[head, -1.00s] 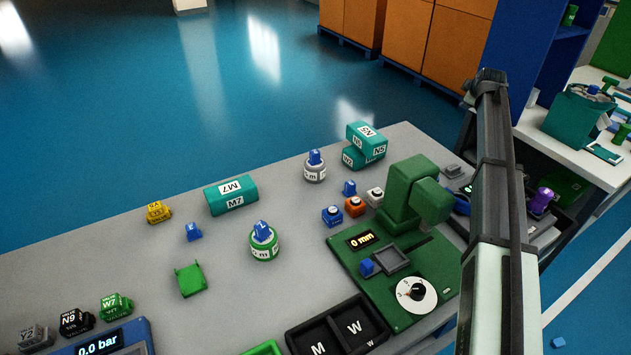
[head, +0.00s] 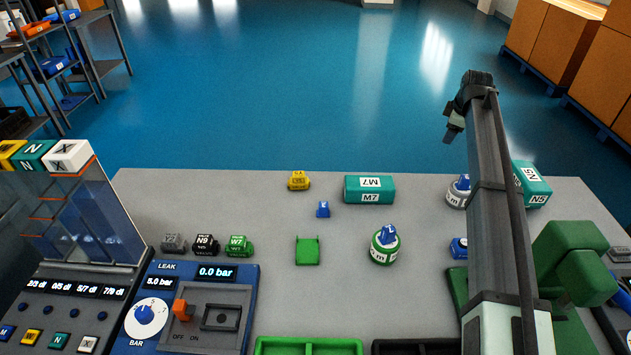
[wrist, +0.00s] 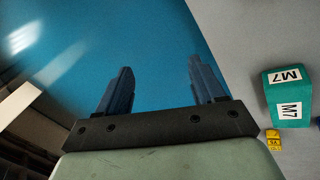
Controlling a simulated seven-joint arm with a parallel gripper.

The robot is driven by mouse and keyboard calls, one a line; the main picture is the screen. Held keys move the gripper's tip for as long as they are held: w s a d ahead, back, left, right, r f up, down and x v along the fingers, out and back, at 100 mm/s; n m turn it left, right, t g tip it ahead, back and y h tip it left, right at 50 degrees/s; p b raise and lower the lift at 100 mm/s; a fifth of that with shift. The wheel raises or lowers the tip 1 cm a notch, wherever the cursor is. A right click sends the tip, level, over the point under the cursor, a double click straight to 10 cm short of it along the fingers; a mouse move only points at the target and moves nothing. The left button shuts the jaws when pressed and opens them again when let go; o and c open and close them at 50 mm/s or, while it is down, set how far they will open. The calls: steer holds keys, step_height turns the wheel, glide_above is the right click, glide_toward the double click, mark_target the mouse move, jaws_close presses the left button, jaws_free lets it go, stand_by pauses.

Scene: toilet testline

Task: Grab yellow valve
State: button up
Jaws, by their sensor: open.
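The yellow valve (head: 299,181) is a small block with a dark-lettered label, standing near the far edge of the grey table, left of the teal M7 block. In the wrist view the yellow valve (wrist: 273,140) shows at the lower right, outside the jaws. My gripper (head: 453,130) is high at the right in the head view, well right of the valve. In the wrist view my gripper (wrist: 163,78) has two dark fingers spread apart, with nothing between them and blue floor behind.
The teal M7 block (head: 369,189) stands right of the yellow valve, and a small blue part (head: 323,209) is in front. Grey, black and green valves (head: 238,246) stand nearer left. A round green-based part (head: 385,244) and green holder (head: 307,251) are nearer.

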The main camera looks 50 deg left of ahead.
steer(key=s+a+n+g+h, duration=0.1)
steer(key=s+a+n+g, duration=0.2)
steer(key=s+a, duration=1.55)
steer(key=n+g+h, duration=0.1)
steer(key=n+h, duration=0.1)
steer(key=n, duration=0.1)
glide_above(299, 174)
steer(key=f, duration=0.2)
step_height(299, 174, down, 13)
steer(key=shift+r, duration=0.2)
steer(key=shift+c, duration=0.5)
steer(key=c, duration=1)
